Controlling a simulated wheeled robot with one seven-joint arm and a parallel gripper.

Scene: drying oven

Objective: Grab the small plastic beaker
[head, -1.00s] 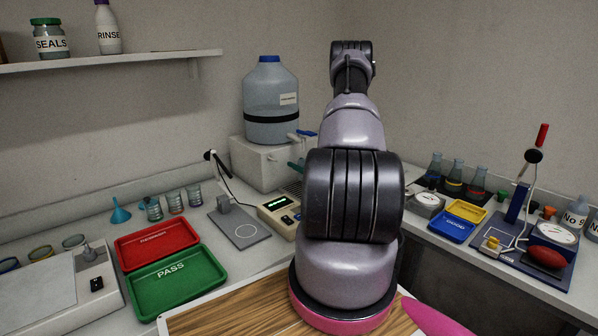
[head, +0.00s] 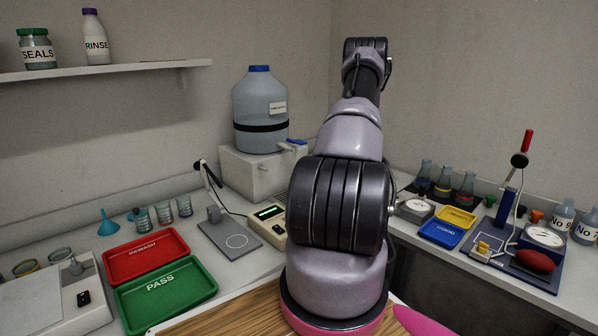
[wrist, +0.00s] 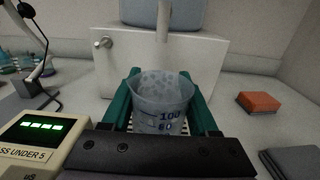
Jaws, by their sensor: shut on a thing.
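The small plastic beaker (wrist: 160,95) is clear, with blue volume marks, and is upright in the middle of the wrist view. My gripper (wrist: 165,150) shows as a dark bar with screws across the bottom of that view, close in front of the beaker. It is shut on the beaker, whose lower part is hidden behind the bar. In the head view my arm hides the gripper and beaker.
A white block (wrist: 205,65) carrying the big water jug (head: 260,105) stands behind. A display box (wrist: 40,140) is close at left, an orange sponge (wrist: 259,102) at right. Red (head: 115,262) and green (head: 203,290) trays lie on the left bench; a blue tray (head: 441,233) is on the right bench.

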